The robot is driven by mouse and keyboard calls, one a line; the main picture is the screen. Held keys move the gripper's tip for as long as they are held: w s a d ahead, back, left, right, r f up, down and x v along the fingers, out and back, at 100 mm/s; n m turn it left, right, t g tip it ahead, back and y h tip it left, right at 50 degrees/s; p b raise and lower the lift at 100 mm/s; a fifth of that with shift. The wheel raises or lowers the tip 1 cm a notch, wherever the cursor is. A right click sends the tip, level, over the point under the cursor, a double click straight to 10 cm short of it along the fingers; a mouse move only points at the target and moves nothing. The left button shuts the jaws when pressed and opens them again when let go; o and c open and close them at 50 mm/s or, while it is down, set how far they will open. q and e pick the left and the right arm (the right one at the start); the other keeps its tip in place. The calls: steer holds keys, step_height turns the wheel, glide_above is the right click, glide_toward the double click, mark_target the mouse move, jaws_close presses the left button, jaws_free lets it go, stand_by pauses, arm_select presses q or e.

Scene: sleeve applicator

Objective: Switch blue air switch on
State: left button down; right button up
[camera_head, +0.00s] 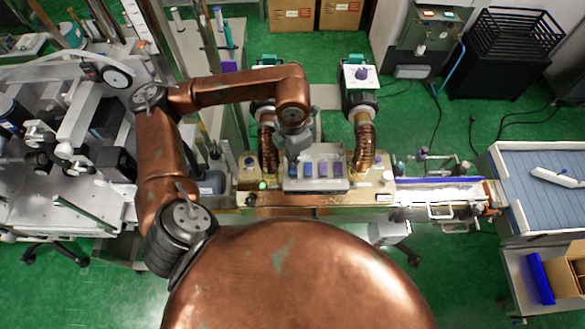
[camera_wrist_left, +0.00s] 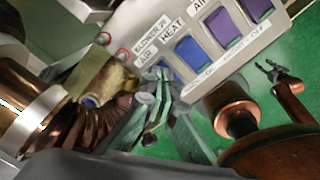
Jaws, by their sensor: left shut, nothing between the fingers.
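The control panel (camera_head: 318,183) is a light grey box with a row of blue and purple switches. My left gripper (camera_head: 297,153) is over the left end of the panel. In the wrist view its fingers (camera_wrist_left: 160,84) are shut and empty, with the tips at this switch; contact cannot be told. A small dark claw, apparently my right gripper (camera_wrist_left: 269,71), shows far off over the floor.
A second blue switch (camera_wrist_left: 190,52) under the HEAT label and a purple switch (camera_wrist_left: 222,30) lie close beside the fingers. Ribbed copper hoses (camera_head: 364,145) rise at both sides of the panel. A conveyor (camera_head: 440,190) runs to the right.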

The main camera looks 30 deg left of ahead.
arm_select(q)
step_height(320, 180, up, 7)
steer(key=p, duration=0.2)
steer(key=shift+f+p, duration=0.15)
steer(key=shift+p, duration=0.15)
stand_by(0.6)
